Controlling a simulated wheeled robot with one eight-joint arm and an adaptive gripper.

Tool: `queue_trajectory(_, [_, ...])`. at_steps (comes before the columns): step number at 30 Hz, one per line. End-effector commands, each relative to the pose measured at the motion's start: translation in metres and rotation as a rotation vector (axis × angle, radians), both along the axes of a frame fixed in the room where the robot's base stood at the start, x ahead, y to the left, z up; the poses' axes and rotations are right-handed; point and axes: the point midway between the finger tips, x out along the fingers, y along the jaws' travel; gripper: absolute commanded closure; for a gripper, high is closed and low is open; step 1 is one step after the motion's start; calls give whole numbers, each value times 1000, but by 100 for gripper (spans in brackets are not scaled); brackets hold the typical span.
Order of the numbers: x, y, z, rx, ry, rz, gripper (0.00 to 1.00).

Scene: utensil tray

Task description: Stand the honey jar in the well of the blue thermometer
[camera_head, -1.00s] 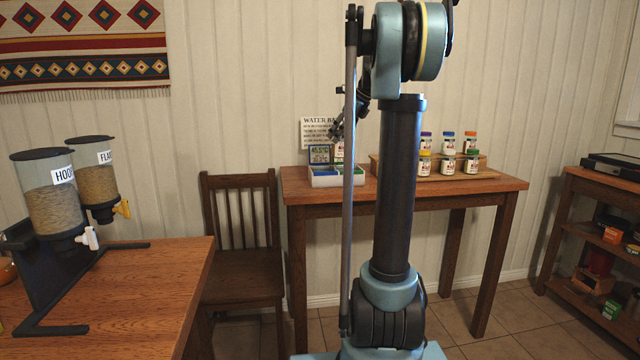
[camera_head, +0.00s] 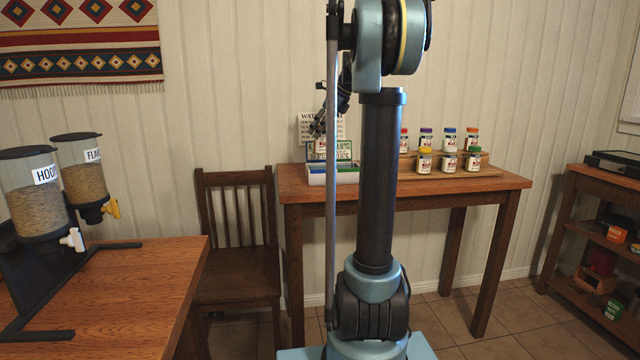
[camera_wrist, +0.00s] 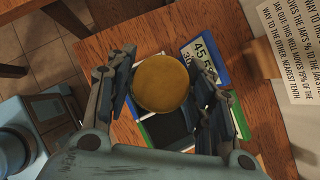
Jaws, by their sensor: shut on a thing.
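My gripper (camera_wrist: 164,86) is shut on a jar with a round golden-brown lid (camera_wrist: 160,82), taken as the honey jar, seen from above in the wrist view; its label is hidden. In the head view my gripper (camera_head: 319,130) is above a white tray (camera_head: 318,180) with a blue well (camera_head: 321,168) and a green well (camera_head: 347,168). The blue-framed thermometer display (camera_wrist: 207,61) is just beyond the jar in the wrist view, its digits partly legible. The jar hides part of the tray, so I cannot tell which well it is over.
Several lidded jars (camera_head: 448,160) stand on a wooden rack at the right of the table (camera_head: 440,190). A printed sign (camera_wrist: 293,45) stands behind the tray. A chair (camera_head: 237,235) is left of the table. Two dispensers (camera_head: 82,180) stand on the nearer left table.

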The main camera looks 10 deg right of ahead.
Motion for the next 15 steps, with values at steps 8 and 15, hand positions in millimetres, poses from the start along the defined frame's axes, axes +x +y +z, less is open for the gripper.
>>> queue_trajectory(8, [0, -3, -29, 1, -1, 38, 82])
queue_trajectory(15, [0, -4, -59, 0, -1, 36, 82])
